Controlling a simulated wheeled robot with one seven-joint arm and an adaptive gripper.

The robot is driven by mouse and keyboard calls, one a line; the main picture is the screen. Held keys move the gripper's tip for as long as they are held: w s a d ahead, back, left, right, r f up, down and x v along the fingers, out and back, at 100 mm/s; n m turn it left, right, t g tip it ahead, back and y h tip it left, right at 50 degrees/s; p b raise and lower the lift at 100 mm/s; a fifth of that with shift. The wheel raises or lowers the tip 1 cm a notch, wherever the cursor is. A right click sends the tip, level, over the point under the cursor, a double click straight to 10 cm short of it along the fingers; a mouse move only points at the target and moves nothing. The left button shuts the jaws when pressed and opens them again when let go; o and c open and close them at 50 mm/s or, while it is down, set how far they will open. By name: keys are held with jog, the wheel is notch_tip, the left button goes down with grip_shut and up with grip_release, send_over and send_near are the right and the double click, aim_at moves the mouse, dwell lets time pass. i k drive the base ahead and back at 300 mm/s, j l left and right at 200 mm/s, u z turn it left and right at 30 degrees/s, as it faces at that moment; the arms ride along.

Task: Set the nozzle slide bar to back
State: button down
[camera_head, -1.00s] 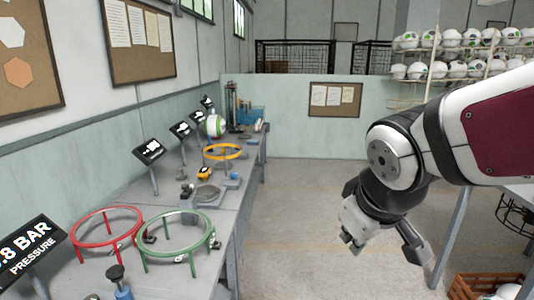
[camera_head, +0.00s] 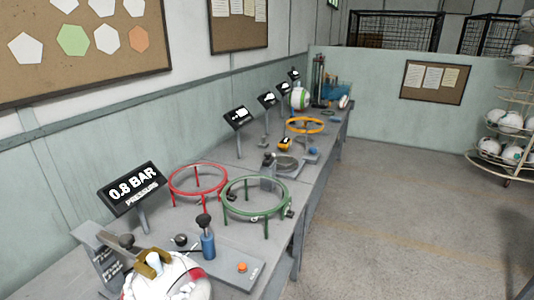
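The nozzle station stands at the lower left, in front of the pressure display (camera_head: 133,188), which reads 0.8 BAR. A dark knobbed bar (camera_head: 122,241), which looks like the slide bar, runs beside a grey upright plate (camera_head: 98,262) with small lettering I cannot read. A brass-coloured bracket (camera_head: 142,268) with a white nozzle-like cylinder (camera_head: 154,262) sits over a white and red ball (camera_head: 180,282), cut off by the bottom edge. I cannot tell which position the bar is in. My gripper is not in this view now.
A blue pump-like post (camera_head: 208,245) with a black knob and an orange button (camera_head: 242,267) stand right of the ball. A red ring stand (camera_head: 198,178) and a green ring stand (camera_head: 255,194) are behind. The bench (camera_head: 284,220) runs back; open floor (camera_head: 400,210) lies right.

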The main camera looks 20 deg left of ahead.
aim_at(123, 245)
jog(key=i+u, duration=0.1)
jog(key=u, duration=0.85)
jog(key=i+l+u, duration=0.1)
jog(key=u, duration=0.35)
jog(key=l+u, duration=0.15)
jog(key=u, duration=0.3)
jog(key=i+l+u, duration=0.15)
jog(key=l+u, duration=0.1)
jog(key=l, duration=0.3)
jog(key=i, duration=0.05)
